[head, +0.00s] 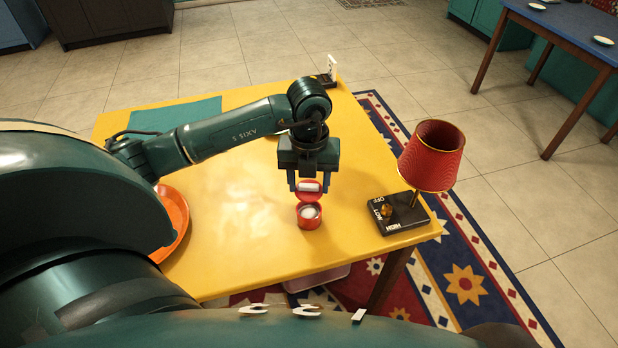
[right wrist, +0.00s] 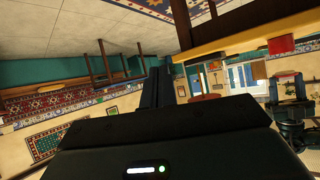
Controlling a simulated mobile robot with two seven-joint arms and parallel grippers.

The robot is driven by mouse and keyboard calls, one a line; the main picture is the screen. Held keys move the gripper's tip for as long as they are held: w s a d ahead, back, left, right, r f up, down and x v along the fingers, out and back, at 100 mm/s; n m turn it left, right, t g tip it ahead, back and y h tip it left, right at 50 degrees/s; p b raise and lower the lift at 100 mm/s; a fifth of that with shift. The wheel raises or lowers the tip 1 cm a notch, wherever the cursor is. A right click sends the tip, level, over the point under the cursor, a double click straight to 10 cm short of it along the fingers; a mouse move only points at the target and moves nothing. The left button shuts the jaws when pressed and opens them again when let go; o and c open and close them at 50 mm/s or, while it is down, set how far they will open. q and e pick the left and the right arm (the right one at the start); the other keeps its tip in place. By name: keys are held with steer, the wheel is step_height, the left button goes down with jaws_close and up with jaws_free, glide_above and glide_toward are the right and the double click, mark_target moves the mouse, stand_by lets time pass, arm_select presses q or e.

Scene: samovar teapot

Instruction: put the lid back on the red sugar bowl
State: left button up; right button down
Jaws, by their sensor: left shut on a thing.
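The red sugar bowl (head: 309,218) stands open on the yellow table, with pale contents showing inside. My left gripper (head: 309,186) is directly above it, pointing down and shut on the red lid (head: 308,196). A pale patch shows on the lid between the fingers. The lid is close over the bowl's far side and the bowl's mouth still shows; whether they touch is unclear. My right gripper is not in the head view. In the right wrist view its dark body fills the bottom, and its finger opening cannot be made out.
A red-shaded lamp (head: 431,158) and a black box (head: 397,214) stand to the bowl's right on the yellow table (head: 240,230). An orange plate (head: 175,222) is at the left, partly hidden by my arm. A teal cloth (head: 190,113) lies at the back left.

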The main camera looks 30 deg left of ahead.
arm_select(q)
step_height(320, 180, down, 3)
steer(key=shift+r+b, duration=0.1)
steer(key=shift+b, duration=0.85)
step_height(320, 180, down, 2)
steer(key=shift+f+b, duration=0.1)
steer(key=shift+b, duration=0.65)
steer(key=shift+f, duration=0.15)
arm_select(e)
steer(key=shift+w+a+f+m+t, duration=0.15)
steer(key=shift+f+m, duration=0.05)
steer(key=shift+f, duration=0.2)
steer(key=shift+w+a+f+m+t, duration=0.1)
steer(key=shift+f+m+t, duration=0.1)
steer(key=shift+f, duration=0.15)
steer(key=shift+s+a, duration=0.1)
steer(key=shift+f, duration=0.15)
arm_select(q)
steer(key=o, duration=1)
steer(key=shift+o, duration=0.5)
